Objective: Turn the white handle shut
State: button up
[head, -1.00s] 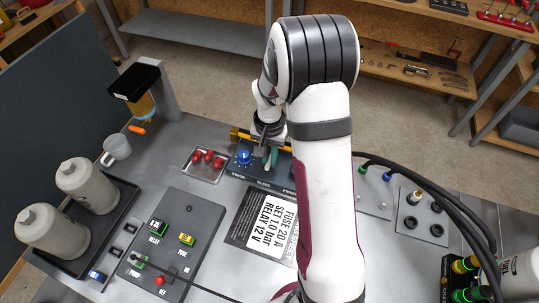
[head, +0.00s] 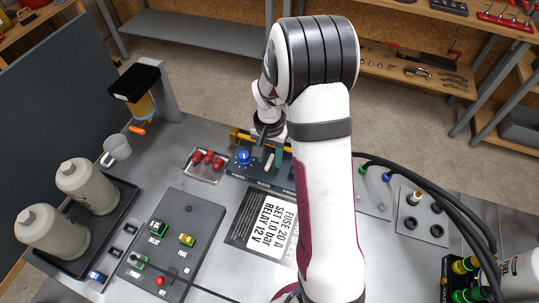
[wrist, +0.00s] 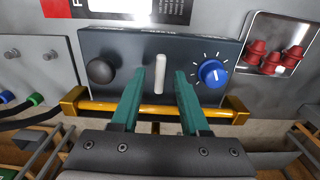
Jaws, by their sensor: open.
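The white handle (wrist: 160,73) stands upright in the wrist view, in the middle of a dark control panel (wrist: 125,47). My gripper (wrist: 164,78) is open, with one teal finger on each side of the handle and a visible gap on both sides. In the head view my gripper (head: 271,150) is over the panel, and the white handle (head: 269,162) shows as a small light bar beside a teal finger. My wrist hides part of the panel there.
A blue knob (wrist: 213,73) sits right of the handle and a black knob (wrist: 100,71) left of it in the wrist view. A yellow bar (wrist: 157,109) runs along the panel's edge below my fingers. A tray of red parts (head: 207,164) stands close by.

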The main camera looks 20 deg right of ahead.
aim_at(270, 161)
notch_tip(270, 161, up, 16)
dwell(0.3)
jog(key=shift+f, duration=0.1)
jog(key=s+a+n, duration=0.1)
jog(key=s+a, duration=0.3)
jog(key=s, duration=0.4)
jog(key=s+a+n+y, duration=0.1)
jog(key=s+a, duration=0.3)
jog(key=s, duration=0.4)
jog(key=s+a+n, duration=0.1)
jog(key=s+a, duration=0.3)
jog(key=s, duration=0.4)
jog(key=shift+s+a+n+y, duration=0.3)
jog(key=shift+s+a+y, duration=0.05)
jog(key=shift+y, duration=0.05)
